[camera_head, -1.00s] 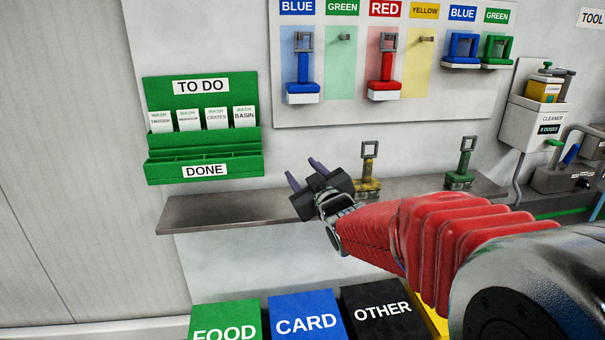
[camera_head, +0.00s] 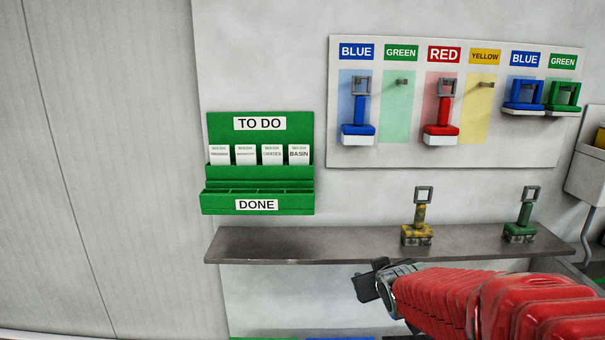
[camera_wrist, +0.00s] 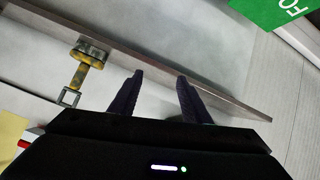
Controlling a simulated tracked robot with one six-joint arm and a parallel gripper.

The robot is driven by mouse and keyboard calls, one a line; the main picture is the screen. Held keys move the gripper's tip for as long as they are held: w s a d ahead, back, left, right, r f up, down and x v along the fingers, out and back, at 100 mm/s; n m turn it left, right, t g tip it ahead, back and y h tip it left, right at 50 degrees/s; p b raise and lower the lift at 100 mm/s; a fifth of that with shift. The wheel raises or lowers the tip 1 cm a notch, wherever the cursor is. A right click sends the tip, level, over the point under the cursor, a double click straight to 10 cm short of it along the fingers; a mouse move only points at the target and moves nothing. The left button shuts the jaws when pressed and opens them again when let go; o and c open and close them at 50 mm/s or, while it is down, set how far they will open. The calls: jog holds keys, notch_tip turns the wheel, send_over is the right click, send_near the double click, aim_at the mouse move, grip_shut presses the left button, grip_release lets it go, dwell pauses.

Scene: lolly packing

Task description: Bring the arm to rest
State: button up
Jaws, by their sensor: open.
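My gripper (camera_head: 366,284) shows in the head view at the front edge of the grey shelf, on the near side, with its fingers mostly hidden. In the wrist view my gripper (camera_wrist: 159,82) has its two dark fingers apart with nothing between them. My red-sleeved arm reaches in from the lower right of the head view. A yellow brush (camera_head: 417,228) stands on the shelf (camera_head: 300,240) above and right of my gripper, apart from it. The yellow brush also shows left of the fingers in the wrist view (camera_wrist: 82,65).
A green brush (camera_head: 521,222) stands further right on the shelf. The wall rack (camera_head: 345,100) holds blue and red brushes. A green card holder (camera_head: 259,172) with several cards hangs at left. A green FOOD bin (camera_wrist: 275,10) shows in the wrist view. The wall at far left is bare.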

jog(key=s+a+r+m+g, duration=0.1)
jog(key=s+m+g, duration=0.2)
jog(key=s, duration=2.7)
jog(key=g, duration=0.2)
jog(key=shift+s+a+g, duration=0.15)
jog(key=shift+a+g, duration=0.05)
jog(key=shift+g, duration=0.1)
jog(key=shift+r, duration=0.1)
jog(key=shift+c, duration=0.3)
jog(key=shift+c, duration=0.6)
jog(key=shift+s, duration=0.15)
jog(key=shift+c, duration=0.6)
